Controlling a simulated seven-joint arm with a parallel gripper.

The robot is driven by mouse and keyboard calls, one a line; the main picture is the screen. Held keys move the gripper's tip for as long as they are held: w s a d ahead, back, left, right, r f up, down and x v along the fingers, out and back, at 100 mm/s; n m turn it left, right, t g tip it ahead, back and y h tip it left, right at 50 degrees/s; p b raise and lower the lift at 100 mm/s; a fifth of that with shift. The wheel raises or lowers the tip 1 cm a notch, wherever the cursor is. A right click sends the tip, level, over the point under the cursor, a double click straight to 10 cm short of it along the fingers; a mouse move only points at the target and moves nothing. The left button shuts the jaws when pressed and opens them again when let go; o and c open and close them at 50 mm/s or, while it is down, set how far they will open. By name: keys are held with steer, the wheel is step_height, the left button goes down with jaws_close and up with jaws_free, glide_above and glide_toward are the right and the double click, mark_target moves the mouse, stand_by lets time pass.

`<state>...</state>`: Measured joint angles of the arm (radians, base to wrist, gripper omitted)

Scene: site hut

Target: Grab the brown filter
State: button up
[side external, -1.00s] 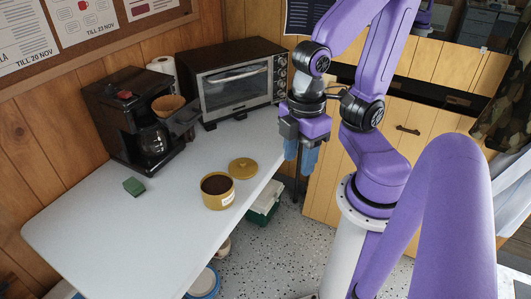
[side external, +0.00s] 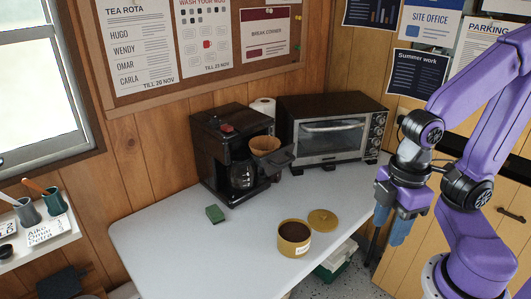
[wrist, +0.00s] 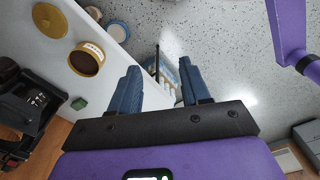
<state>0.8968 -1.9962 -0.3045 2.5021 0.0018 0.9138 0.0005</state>
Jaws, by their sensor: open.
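The brown filter (side external: 264,144) is a cone-shaped paper filter. It sits in the swung-out basket at the right side of the black coffee maker (side external: 236,150), above the glass carafe, in the side view. I cannot make it out in the wrist view, where the coffee maker (wrist: 18,100) is partly cut off at the left edge. My gripper (side external: 391,228) is open and empty, well to the right of the filter, past the table's right edge. Its blue fingers (wrist: 160,75) are apart over the floor and point down.
A toaster oven (side external: 333,130) stands beside the coffee maker, with a paper roll (side external: 262,106) behind. An open tin of dark grounds (side external: 293,238), its lid (side external: 322,219) and a green sponge (side external: 215,213) lie on the white table (side external: 190,262). The front left of the table is clear.

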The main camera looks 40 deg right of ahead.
steer(key=shift+c, duration=0.3)
stand_by(0.4)
steer(key=w+a+m+t+y, duration=0.5)
steer(key=w+a+y, duration=0.1)
steer(key=w+a, duration=0.8)
steer(key=w+d+m+t+h, duration=0.3)
steer(key=w+d+m+t, duration=0.15)
steer(key=w, duration=0.65)
steer(key=w+d+r+m+t+h, duration=0.1)
steer(key=w+d+m+t+h, duration=0.3)
steer(key=d+h, duration=0.5)
steer(key=n+y, duration=0.1)
glide_toward(256, 147)
steer(key=shift+g, duration=0.25)
steer(key=shift+w+a+r, duration=0.1)
steer(key=shift+w+a, duration=0.05)
steer(key=shift+w, duration=0.55)
steer(key=shift+w+a+r, duration=0.1)
steer(key=shift+w+a, duration=0.05)
steer(key=shift+w, duration=0.55)
steer(key=shift+w+a+r, duration=0.1)
steer(key=shift+w+a, duration=0.1)
steer(key=shift+w, duration=0.5)
jaws_close()
